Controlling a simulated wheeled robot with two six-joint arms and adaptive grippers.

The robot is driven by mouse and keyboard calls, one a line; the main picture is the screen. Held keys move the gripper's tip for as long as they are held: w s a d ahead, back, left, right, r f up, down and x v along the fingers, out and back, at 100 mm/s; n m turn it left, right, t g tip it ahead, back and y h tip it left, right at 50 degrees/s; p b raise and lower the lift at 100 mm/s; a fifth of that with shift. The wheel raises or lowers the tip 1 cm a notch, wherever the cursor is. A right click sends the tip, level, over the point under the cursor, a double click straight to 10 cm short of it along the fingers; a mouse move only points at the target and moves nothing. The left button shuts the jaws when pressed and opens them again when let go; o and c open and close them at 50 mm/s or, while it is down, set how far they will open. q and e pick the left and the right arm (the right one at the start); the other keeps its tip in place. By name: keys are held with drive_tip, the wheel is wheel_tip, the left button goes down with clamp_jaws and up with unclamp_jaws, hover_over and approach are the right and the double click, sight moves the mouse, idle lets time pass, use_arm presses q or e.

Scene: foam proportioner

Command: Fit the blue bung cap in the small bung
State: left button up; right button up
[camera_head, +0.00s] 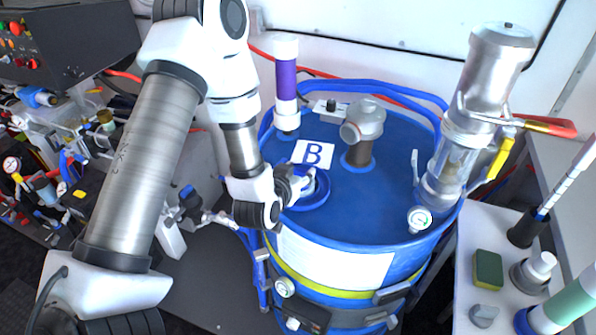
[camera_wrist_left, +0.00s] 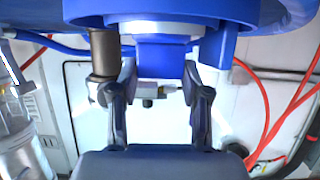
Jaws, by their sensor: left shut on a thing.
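The blue bung cap (camera_head: 318,190) shows in the head view as a round blue disc at the left front of the blue drum's top. My left gripper (camera_head: 297,185) reaches it from the left and is shut on it. In the left wrist view the cap (camera_wrist_left: 165,52) has a wide rim above a narrower blue body, and the left gripper's fingers (camera_wrist_left: 158,88) flank that body. The small bung cannot be made out; the cap and gripper may hide it. I cannot tell whether the cap touches the drum top. My right gripper is not in view.
The blue drum top (camera_head: 390,190) carries a label B (camera_head: 313,154), a purple-banded tube (camera_head: 286,85), an elbow pipe (camera_head: 362,125) and a metal and glass cylinder (camera_head: 455,150). A white side table (camera_head: 480,220) with a sponge (camera_head: 488,269) stands at right.

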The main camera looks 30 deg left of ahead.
sight(300, 170)
use_arm(q)
drive_tip(key=shift+f, duration=0.1)
drive_tip(key=o, duration=0.9)
drive_tip(key=shift+c, duration=0.2)
drive_tip(key=shift+s+d+r, duration=0.15)
drive_tip(key=shift+s+r, duration=0.1)
drive_tip(key=shift+s, duration=0.25)
drive_tip(key=shift+p+v, duration=0.85)
drive_tip(key=shift+v, duration=0.35)
drive_tip(key=p+v, duration=0.4)
drive_tip(key=p, duration=0.4)
drive_tip(key=shift+s+r, duration=0.1)
drive_tip(key=shift+r, duration=0.15)
drive_tip(key=p+v, duration=0.3)
drive_tip(key=shift+s+f+p, duration=0.15)
drive_tip(key=shift+p, duration=0.2)
